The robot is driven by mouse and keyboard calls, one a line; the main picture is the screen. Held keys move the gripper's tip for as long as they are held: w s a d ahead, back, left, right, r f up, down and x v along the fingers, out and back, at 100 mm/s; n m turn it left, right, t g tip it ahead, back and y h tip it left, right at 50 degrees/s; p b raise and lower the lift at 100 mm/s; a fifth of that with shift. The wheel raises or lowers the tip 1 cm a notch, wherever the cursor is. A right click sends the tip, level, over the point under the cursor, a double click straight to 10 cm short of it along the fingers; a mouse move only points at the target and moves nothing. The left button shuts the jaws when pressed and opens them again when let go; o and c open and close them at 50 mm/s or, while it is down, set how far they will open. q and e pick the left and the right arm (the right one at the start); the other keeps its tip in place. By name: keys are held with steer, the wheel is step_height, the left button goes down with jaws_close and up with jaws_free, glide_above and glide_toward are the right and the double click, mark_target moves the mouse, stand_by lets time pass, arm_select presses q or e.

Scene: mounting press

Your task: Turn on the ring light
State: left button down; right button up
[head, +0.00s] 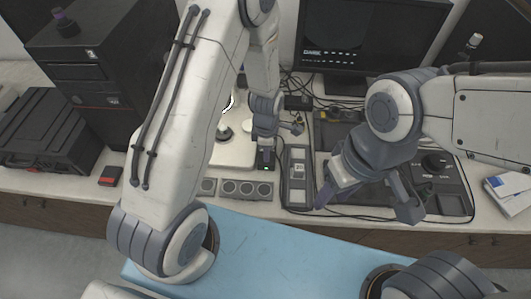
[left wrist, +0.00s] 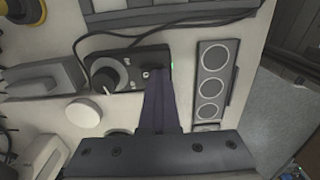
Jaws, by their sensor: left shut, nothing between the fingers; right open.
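The small black control box (left wrist: 125,75) shows in the left wrist view, with a round knob (left wrist: 105,78) at its left end and a small green light (left wrist: 172,66) at its right end. My left gripper (left wrist: 158,70) is shut and empty, its tips over the right part of the box by the light. Whether they touch it I cannot tell. In the head view my left gripper (head: 265,150) points down at the box, mostly covering it. A bright white curved part (head: 228,103), perhaps the ring light, shows beside my left arm, mostly hidden. My right gripper (head: 363,202) is open and empty.
A grey panel with several round sockets (head: 245,189) lies close to the control box. A monitor (head: 370,35) stands behind. A black case (head: 45,128) and small red box (head: 110,176) are at left.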

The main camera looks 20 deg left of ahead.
arm_select(q)
steer(key=shift+w+a+f, duration=0.1)
steer(key=shift+w+f, duration=0.25)
steer(key=shift+w+r+p, duration=0.1)
steer(key=shift+r+p, duration=0.35)
steer(key=shift+p, duration=0.1)
steer(key=r+p, duration=0.2)
steer(key=r, duration=0.1)
steer(key=r+p, duration=0.1)
steer(key=p, duration=0.1)
steer(key=shift+s+r, duration=0.15)
steer(key=shift+s, duration=0.2)
step_height(320, 180, up, 10)
steer(key=b, duration=0.2)
steer(key=shift+s+f+b, duration=0.15)
steer(key=shift+f+b, duration=0.1)
steer(key=shift+b, duration=0.05)
